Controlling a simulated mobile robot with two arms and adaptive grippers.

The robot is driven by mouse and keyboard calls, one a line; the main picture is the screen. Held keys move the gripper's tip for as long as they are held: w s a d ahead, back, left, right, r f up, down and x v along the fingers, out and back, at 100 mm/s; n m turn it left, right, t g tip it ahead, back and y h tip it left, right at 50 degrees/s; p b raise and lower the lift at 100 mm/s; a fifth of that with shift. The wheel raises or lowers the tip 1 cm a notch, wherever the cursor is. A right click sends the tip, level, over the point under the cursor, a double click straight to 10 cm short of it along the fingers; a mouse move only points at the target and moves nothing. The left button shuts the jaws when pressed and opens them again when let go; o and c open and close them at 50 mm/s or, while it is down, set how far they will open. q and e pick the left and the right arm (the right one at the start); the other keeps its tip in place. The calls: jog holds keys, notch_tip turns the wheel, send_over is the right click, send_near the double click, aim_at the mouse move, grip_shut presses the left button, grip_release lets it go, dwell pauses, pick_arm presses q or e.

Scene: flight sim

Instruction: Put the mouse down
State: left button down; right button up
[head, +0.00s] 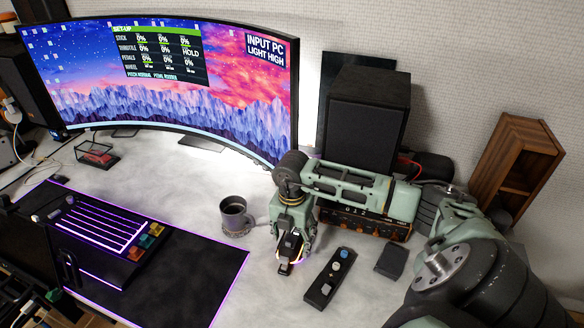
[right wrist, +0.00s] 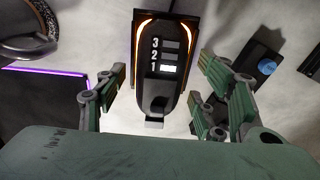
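The mouse (head: 289,246) is dark with a glowing orange edge and is low over or on the pale desk, right of the mug. In the right wrist view the mouse (right wrist: 168,60) shows orange light strips and the numbers 3, 2, 1. My right gripper (head: 291,228) points down right above it. In the right wrist view its fingers (right wrist: 164,66) are spread, one on each side of the mouse, with narrow gaps. I cannot tell whether the mouse bears fully on the desk. Dark greenish parts at the head view's lower left edge may be my left gripper, unclear.
A dark mug (head: 235,217) stands left of the gripper. A black button strip (head: 328,278) and a small dark block (head: 391,261) lie to the right. An orange-lit box (head: 363,222) and a speaker (head: 366,121) stand behind. A black mat (head: 190,285) lies left.

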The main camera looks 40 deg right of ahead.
aim_at(292, 238)
jog(key=shift+r, duration=0.15)
notch_tip(292, 238, up, 12)
jog(key=b, duration=0.2)
dwell(0.4)
jog(key=shift+a, duration=0.1)
dwell(0.4)
